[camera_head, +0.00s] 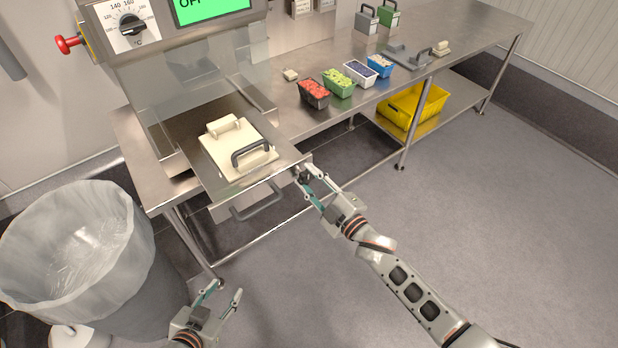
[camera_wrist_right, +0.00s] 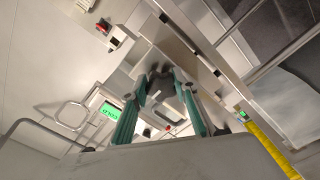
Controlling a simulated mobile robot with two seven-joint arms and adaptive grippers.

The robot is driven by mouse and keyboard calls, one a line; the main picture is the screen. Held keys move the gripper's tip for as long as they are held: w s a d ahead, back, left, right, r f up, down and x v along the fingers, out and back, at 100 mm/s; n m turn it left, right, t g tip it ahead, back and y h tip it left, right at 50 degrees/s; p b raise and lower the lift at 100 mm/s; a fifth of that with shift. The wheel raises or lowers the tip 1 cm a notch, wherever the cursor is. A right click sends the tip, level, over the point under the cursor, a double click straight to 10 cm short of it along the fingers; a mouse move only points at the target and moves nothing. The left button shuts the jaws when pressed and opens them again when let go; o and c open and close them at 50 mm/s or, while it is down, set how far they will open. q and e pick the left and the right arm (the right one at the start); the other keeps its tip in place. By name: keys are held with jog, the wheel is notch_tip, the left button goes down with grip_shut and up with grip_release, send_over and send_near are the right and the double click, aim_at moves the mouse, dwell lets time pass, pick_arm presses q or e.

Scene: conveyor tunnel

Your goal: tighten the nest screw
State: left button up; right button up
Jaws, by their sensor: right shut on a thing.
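A metal nest plate (camera_head: 218,172) juts out from under the machine at the left end of the steel table. A cream block with a dark handle (camera_head: 238,150) sits on it. My right gripper (camera_head: 309,178) is at the plate's front right corner, shut on a small dark knob, which looks like the nest screw (camera_head: 300,176). In the right wrist view the dark knob (camera_wrist_right: 159,74) lies between the teal fingers. The fingers hide part of it, so I cannot tell how tight it is. My left gripper (camera_head: 227,290) is open and empty, low in front of the table.
A bin with a clear liner (camera_head: 75,250) stands at the left, near my left gripper. Small tubs of coloured pieces (camera_head: 338,82) stand on the table. A yellow crate (camera_head: 412,106) is on the lower shelf. The floor at right is clear.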

jog(key=o, duration=1.1)
jog(key=v, duration=1.2)
